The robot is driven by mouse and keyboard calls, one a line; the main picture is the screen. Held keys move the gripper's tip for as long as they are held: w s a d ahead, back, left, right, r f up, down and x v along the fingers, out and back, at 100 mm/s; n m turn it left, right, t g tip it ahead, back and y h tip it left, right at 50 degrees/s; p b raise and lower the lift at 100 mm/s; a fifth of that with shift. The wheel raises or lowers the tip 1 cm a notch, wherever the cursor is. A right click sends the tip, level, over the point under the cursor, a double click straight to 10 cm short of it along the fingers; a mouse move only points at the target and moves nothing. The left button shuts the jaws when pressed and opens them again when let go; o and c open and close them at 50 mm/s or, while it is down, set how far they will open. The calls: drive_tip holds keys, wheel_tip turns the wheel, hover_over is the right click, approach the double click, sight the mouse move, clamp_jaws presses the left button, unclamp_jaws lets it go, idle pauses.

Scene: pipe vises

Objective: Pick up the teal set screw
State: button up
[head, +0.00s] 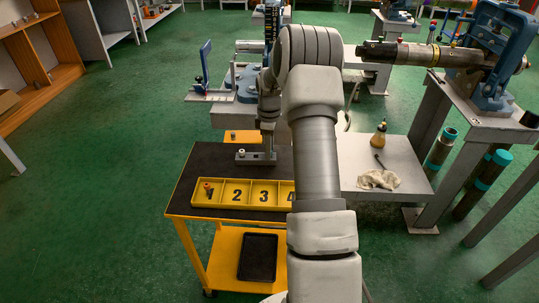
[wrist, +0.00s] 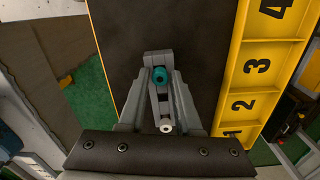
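The teal set screw (wrist: 160,75) stands at the far end of a narrow grey holder (wrist: 158,54) in the wrist view. My gripper (wrist: 162,82) points down over the holder, one finger on each side of the teal screw. The fingers look slightly apart from it, though contact is hard to judge. A pale, silvery round piece (wrist: 166,127) sits at the holder's near end. In the head view the holder (head: 256,160) lies on the black cart top, with my gripper (head: 268,147) right above its right part. The teal screw is too small or hidden to make out there.
A yellow tray (head: 245,207) with numbered compartments lies along the cart's front edge; an orange-brown piece (head: 208,189) is in compartment 1. A grey side table (head: 405,185) at right holds a cloth (head: 378,179) and a bottle (head: 379,134). The cart top left of the holder is clear.

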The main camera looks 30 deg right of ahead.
clamp_jaws()
